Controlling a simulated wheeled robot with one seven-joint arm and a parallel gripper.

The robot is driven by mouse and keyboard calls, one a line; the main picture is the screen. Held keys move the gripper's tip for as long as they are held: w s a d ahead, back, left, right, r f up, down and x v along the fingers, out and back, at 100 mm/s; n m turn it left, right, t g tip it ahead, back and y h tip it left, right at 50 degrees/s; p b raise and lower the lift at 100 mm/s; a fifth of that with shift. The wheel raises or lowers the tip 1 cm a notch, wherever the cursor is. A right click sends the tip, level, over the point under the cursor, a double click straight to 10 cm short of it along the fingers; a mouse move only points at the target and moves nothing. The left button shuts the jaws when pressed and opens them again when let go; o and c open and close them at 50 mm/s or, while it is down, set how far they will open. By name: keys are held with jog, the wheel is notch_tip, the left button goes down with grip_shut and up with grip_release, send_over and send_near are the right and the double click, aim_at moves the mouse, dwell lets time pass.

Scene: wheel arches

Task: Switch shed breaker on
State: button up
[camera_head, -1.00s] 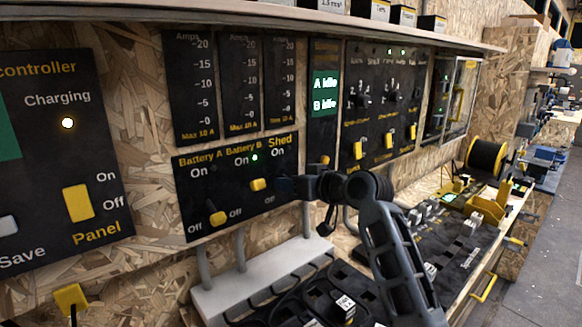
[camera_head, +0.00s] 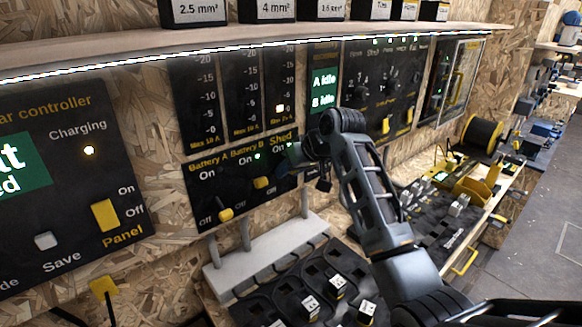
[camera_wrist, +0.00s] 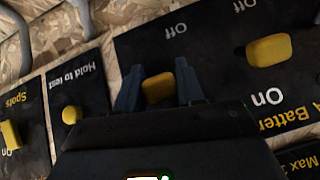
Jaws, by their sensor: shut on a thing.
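The breaker panel (camera_head: 200,190) in the head view carries Battery A, Battery B and Shed switches. My gripper (camera_wrist: 157,70) is at the Shed end, its fingers on either side of the yellow Shed switch (camera_wrist: 158,89) and shut on it. In the upside-down wrist view this switch sits away from its Off label, toward the On side, which my gripper body hides. In the head view my arm hides the switch. A light (camera_head: 280,108) glows on the right-hand amp meter. The Battery B switch (camera_head: 261,183) is beside my gripper.
A bright light strip (camera_head: 150,62) runs along the shelf edge above. The Battery A switch (camera_head: 225,214) is down, near Off. In the wrist view a round yellow Hold to test button (camera_wrist: 71,114) lies left of my gripper. A white ledge (camera_head: 265,255) is below the panel.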

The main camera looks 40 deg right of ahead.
jog(key=shift+a, duration=0.2)
jog(key=shift+w, duration=0.1)
jog(key=o, duration=1)
jog(key=shift+d+r, duration=0.1)
jog(key=shift+s+r, duration=0.2)
jog(key=b+v, duration=0.1)
jog(key=v, duration=0.6)
jog(key=shift+r, duration=0.1)
